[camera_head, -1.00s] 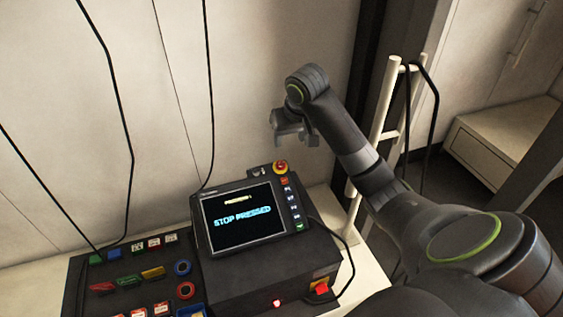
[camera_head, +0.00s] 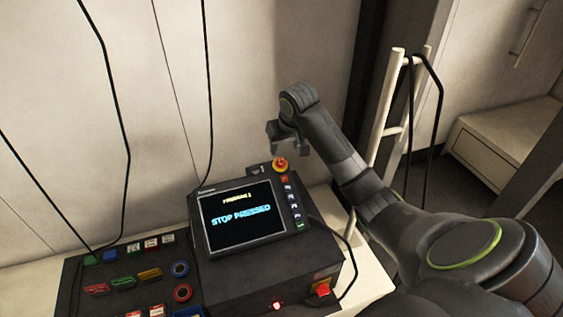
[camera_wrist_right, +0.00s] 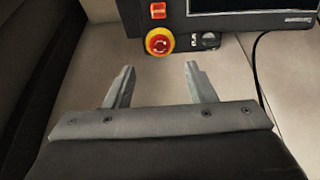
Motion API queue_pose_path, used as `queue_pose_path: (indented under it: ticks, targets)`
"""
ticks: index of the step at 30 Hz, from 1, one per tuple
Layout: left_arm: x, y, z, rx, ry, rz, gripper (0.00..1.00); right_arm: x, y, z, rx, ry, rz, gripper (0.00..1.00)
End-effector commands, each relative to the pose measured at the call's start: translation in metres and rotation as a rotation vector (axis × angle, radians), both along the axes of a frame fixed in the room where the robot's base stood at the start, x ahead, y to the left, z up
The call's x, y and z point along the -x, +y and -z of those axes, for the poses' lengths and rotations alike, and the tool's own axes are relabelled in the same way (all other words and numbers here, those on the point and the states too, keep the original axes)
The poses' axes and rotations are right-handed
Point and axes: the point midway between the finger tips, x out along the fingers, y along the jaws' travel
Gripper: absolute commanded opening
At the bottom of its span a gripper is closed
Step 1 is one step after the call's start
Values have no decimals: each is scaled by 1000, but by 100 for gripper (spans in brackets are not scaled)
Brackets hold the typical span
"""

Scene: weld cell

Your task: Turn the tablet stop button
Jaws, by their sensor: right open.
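The tablet (camera_head: 241,217) stands on a dark box and its screen reads "STOP PRESSED". Its stop button (camera_head: 280,165) is a red knob on a yellow ring at the upper right corner of the tablet. In the right wrist view the stop button (camera_wrist_right: 159,41) shows ahead of the fingers, left of a small dark knob. My right gripper (camera_head: 279,153) is just above the stop button in the head view. In the right wrist view its two fingers (camera_wrist_right: 159,68) are apart with nothing between them, and the button lies beyond their tips. My left gripper is not in view.
A control panel (camera_head: 130,262) with several coloured buttons and switches lies left of the box. A red switch (camera_head: 323,290) is on the box's front right. Black cables hang along the wall. A white rail (camera_head: 391,110) stands behind my right arm.

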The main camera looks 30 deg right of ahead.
Motion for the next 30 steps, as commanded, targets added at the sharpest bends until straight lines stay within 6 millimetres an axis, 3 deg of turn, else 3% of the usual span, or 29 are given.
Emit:
queue_pose_path:
  ticks: [9, 15, 28, 30]
  targets:
    - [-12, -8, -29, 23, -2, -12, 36, -20, -4, 53, -1, 3, 0, 50]
    - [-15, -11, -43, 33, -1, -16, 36, -28, -7, 71, 0, 1, -1, 50]
    - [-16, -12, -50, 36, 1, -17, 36, -31, -7, 77, 1, -1, -1, 50]
    - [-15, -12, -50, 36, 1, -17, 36, -31, -7, 77, 1, -1, -1, 44]
